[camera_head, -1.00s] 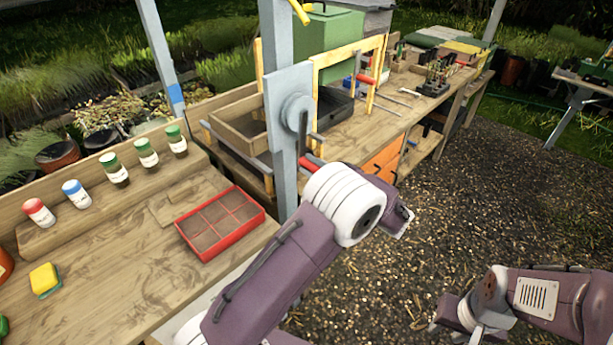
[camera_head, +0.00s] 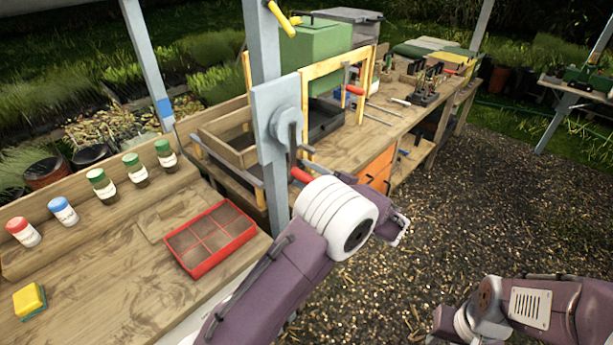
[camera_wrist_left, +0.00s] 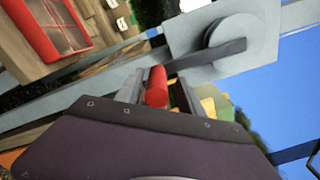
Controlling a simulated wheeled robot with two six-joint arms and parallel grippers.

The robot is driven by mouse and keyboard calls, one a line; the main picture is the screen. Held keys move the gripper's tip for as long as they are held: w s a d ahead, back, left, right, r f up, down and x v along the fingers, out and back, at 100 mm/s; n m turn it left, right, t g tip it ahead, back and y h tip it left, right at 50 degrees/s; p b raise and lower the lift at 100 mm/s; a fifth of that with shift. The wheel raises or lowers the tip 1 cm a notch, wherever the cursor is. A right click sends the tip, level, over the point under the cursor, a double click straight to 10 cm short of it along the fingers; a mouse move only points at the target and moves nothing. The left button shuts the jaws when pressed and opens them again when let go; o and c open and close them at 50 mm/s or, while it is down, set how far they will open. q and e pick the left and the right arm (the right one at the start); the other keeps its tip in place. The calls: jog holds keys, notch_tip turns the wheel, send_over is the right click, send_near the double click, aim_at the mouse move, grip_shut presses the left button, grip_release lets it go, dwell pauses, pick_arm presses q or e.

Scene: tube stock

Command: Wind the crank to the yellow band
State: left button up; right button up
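The crank has a grey hub (camera_head: 284,124) on a pale plate fixed to a post, and a dark arm hanging down. Its red handle (camera_head: 301,175) sits at the arm's lower end. In the wrist view the red handle (camera_wrist_left: 157,86) stands between the fingers of my left gripper (camera_wrist_left: 158,92), which look apart with narrow gaps beside it. A yellow piece (camera_head: 284,18) shows high on the post; I cannot make out a band on the plate. My right gripper (camera_head: 457,325) is partly cut off at the lower right.
A red divided tray (camera_head: 210,240), several capped bottles and a yellow sponge (camera_head: 29,299) are on the near left bench. A wooden tray (camera_head: 228,148) and a yellow frame (camera_head: 338,58) stand behind the crank post. Open gravel (camera_head: 450,215) lies to the right.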

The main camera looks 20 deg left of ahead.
pick_arm(q)
jog(key=b+v, duration=0.1)
jog(key=v, duration=0.8)
jog(key=shift+b, duration=0.4)
